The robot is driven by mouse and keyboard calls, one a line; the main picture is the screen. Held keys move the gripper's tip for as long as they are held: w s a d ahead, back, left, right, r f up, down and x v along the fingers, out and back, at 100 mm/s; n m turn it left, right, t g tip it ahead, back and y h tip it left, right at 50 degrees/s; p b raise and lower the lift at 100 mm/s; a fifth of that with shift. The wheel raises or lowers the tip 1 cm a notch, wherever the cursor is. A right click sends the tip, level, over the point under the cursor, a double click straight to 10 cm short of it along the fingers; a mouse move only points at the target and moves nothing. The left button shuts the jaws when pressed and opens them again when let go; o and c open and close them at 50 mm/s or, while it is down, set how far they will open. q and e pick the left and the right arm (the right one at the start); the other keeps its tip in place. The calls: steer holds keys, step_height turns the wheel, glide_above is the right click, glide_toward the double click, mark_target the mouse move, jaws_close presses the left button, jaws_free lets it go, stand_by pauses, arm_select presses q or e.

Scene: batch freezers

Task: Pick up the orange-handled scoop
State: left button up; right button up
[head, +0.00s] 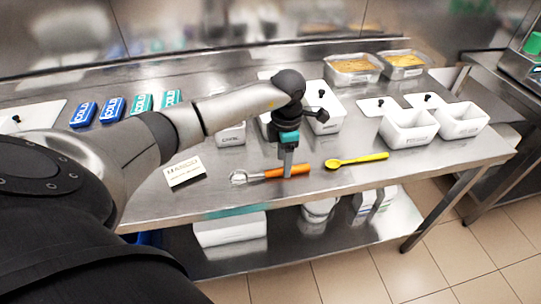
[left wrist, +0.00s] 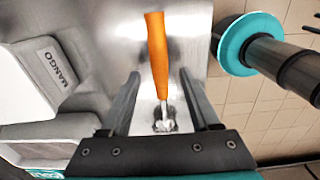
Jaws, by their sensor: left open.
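The orange-handled scoop (head: 274,172) lies on the steel table near its front edge, with its metal head at the left and its handle at the right. My left gripper (head: 288,174) points down at the handle and hides part of it in the head view. In the left wrist view the orange handle (left wrist: 157,55) shows beyond the fingertips. The metal shank and head lie in the picture between the open fingers of my left gripper (left wrist: 159,74). A gap shows on both sides of the scoop. I cannot tell the exact height of the fingertips.
A yellow spoon (head: 357,160) lies just right of the scoop. A printed card (head: 184,172) is to the left. White tubs (head: 409,128) and metal pans (head: 352,70) stand behind. Blue (head: 112,109) and teal packs (head: 142,103) sit at the back left. Bare table surrounds the scoop.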

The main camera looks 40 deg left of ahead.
arm_select(q)
step_height(320, 180, down, 3)
steer(key=shift+r, duration=0.15)
steer(key=shift+c, duration=0.2)
jaws_close()
stand_by(0.3)
